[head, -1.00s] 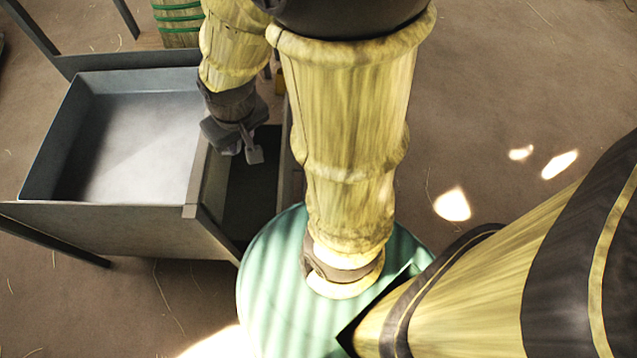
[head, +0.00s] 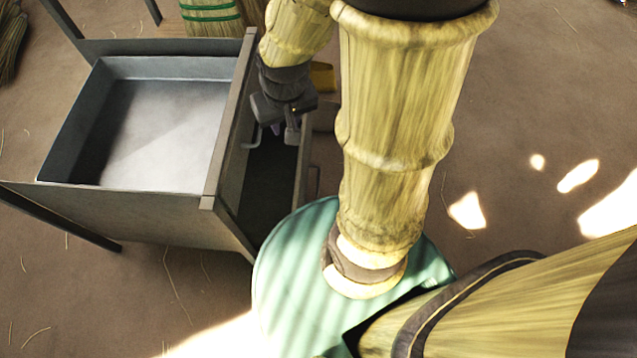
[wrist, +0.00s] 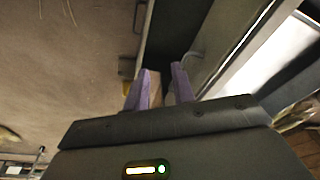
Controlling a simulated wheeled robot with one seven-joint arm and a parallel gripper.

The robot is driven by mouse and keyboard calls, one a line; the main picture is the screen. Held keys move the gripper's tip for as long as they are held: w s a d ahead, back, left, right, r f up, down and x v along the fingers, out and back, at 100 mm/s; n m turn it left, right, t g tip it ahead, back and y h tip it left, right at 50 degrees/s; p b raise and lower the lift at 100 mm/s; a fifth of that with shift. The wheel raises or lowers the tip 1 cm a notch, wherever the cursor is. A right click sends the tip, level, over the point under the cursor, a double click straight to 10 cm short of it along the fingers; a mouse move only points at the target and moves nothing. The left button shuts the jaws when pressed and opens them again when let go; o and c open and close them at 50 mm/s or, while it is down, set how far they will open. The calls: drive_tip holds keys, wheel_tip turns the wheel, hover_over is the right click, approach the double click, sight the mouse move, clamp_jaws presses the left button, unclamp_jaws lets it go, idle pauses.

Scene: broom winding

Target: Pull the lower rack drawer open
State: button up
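The lower rack drawer (head: 268,182) stands partly open below the grey upper tray, its dark inside showing. Its front panel (head: 302,170) is to the right, with a handle on its outer face in the wrist view (wrist: 140,16). My gripper (head: 283,136) hangs over the drawer's opening, near the inner side of that front panel. In the wrist view my gripper (wrist: 161,76) shows two purple fingers apart, with no object seen held between them. Whether a finger touches the panel cannot be told.
The grey upper tray (head: 212,165) has a bent handle (head: 252,138) on its front, left of my fingers. A green round thing (head: 300,265) is close to the drawer's near end. A broom bundle (head: 210,18) stands behind. The floor right is mostly clear.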

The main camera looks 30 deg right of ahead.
drive_tip(key=w+d+f+m+g+y+b, duration=0.1)
drive_tip(key=d+f+m+g+b, duration=0.1)
drive_tip(key=d+f+m, duration=0.4)
drive_tip(key=w+d+f+m+g+y+b, duration=0.1)
drive_tip(key=w+d+f+m+b, duration=0.1)
drive_tip(key=f+m, duration=0.35)
drive_tip(key=m+g+y+b, duration=0.1)
drive_tip(key=m+y+b, duration=0.3)
drive_tip(key=m, duration=0.4)
hover_over(318, 183)
drive_tip(key=s+d, duration=0.4)
wheel_tip(318, 183, down, 13)
drive_tip(key=s+d+f+m+t+y+b, duration=0.2)
drive_tip(key=d+f+m+t, duration=0.3)
drive_tip(key=f+m, duration=0.6)
drive_tip(key=s+d+f+m+t+y+b, duration=0.3)
drive_tip(key=d+f+m+t+y+b, duration=0.2)
drive_tip(key=f+m, duration=0.6)
drive_tip(key=shift+s+t, duration=0.2)
drive_tip(key=shift+t, duration=0.1)
drive_tip(key=b+x, duration=0.7)
drive_tip(key=x, duration=1)
drive_tip(key=shift+w+a+b, duration=0.1)
drive_tip(key=shift+b, duration=0.2)
